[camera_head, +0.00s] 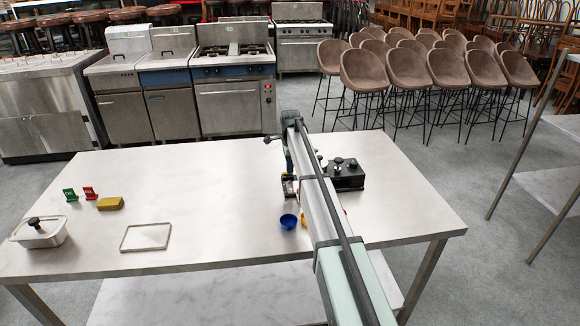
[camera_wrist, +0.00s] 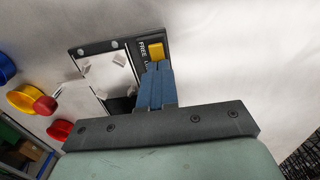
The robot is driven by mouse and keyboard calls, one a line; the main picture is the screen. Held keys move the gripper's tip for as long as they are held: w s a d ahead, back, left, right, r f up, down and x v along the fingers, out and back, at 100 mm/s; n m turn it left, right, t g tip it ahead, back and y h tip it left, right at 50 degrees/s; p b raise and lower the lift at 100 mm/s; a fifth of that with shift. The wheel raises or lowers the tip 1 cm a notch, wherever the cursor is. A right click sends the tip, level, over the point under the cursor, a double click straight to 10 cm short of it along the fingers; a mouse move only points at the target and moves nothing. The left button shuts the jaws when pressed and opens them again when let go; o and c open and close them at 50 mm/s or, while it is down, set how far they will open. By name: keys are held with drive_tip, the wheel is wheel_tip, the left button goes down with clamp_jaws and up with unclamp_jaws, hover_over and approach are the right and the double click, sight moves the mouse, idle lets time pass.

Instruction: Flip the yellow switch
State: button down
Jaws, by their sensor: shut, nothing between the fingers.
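The yellow switch (camera_wrist: 156,50) sits on a black panel (camera_wrist: 95,45) in the wrist view, beside a white label reading "FREE". My gripper (camera_wrist: 158,66) has blue fingers, shut together and empty. Their tips appear right at the near edge of the yellow switch; I cannot tell whether they touch it. The fingers hide part of the panel and the lettering below the switch. In the head view my gripper (camera_head: 289,190) is low over the table, left of a black box with knobs (camera_head: 347,176). The yellow switch cannot be made out there.
A blue bowl (camera_head: 289,221) and a yellow bowl (camera_head: 303,219) stand near my gripper. The table's middle left (camera_head: 200,190) is clear.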

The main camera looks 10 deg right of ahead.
drive_tip(key=shift+d+f+y, duration=0.25)
drive_tip(key=shift+f+y, duration=0.2)
drive_tip(key=shift+y, duration=0.15)
drive_tip(key=shift+s+d+f, duration=0.15)
drive_tip(key=shift+f, duration=0.15)
drive_tip(key=shift+s+a+r, duration=0.1)
drive_tip(key=shift+a+r, duration=0.1)
drive_tip(key=shift+a, duration=0.85)
drive_tip(key=d+r, duration=0.3)
drive_tip(key=r, duration=1.2)
drive_tip(key=shift+w, duration=0.25)
